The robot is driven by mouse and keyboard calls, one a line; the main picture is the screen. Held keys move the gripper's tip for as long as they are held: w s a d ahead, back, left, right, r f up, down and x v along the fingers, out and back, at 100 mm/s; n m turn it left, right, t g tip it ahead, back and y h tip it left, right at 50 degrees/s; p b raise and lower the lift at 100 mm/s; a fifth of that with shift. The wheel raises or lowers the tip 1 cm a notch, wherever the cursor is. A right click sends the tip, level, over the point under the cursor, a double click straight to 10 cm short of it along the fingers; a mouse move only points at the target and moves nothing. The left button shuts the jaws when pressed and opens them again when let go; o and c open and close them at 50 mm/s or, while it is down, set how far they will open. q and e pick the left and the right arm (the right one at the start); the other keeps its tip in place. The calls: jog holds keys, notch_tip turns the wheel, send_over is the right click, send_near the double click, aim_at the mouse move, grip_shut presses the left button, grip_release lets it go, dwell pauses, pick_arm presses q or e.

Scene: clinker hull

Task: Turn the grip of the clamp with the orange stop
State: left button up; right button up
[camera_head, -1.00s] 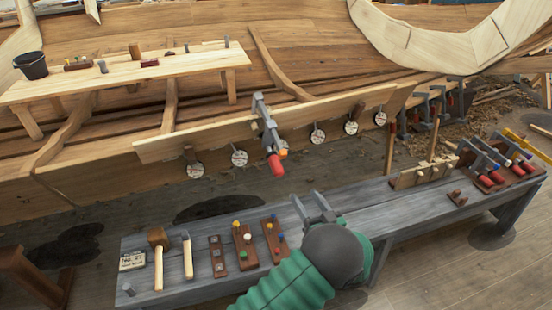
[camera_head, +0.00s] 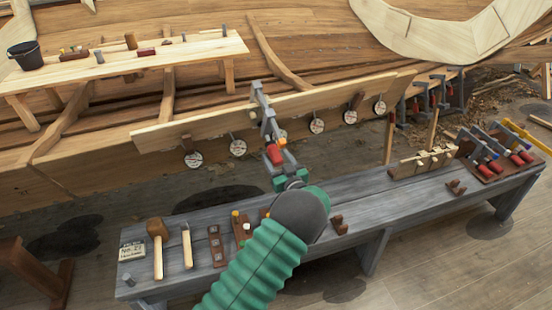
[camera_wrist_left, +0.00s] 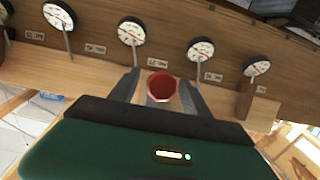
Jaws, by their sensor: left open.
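The clamp (camera_head: 264,112) is grey and sits on the upper edge of the long hull plank. Its orange stop (camera_head: 282,141) shows beside its red grip (camera_head: 273,154), which points down towards me. My left gripper (camera_head: 282,166) is just below the grip and partly overlaps it in the head view. In the left wrist view the fingers (camera_wrist_left: 160,95) are open, one on each side of the round red grip end (camera_wrist_left: 161,84). I see no firm contact there. My right gripper is not in view.
The plank (camera_head: 200,128) carries several round dials. The grey bench (camera_head: 355,190) below holds a mallet (camera_head: 156,240), a hammer (camera_head: 187,245), small blocks and a rack of other clamps (camera_head: 500,150) at right. A light table (camera_head: 190,62) with a bucket (camera_head: 24,55) stands at upper left.

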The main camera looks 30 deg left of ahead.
pick_arm(q)
jog(key=shift+w+a, duration=0.2)
jog(key=shift+a, duration=0.05)
jog(key=shift+c, duration=0.4)
grip_shut()
jog(key=shift+r, duration=0.1)
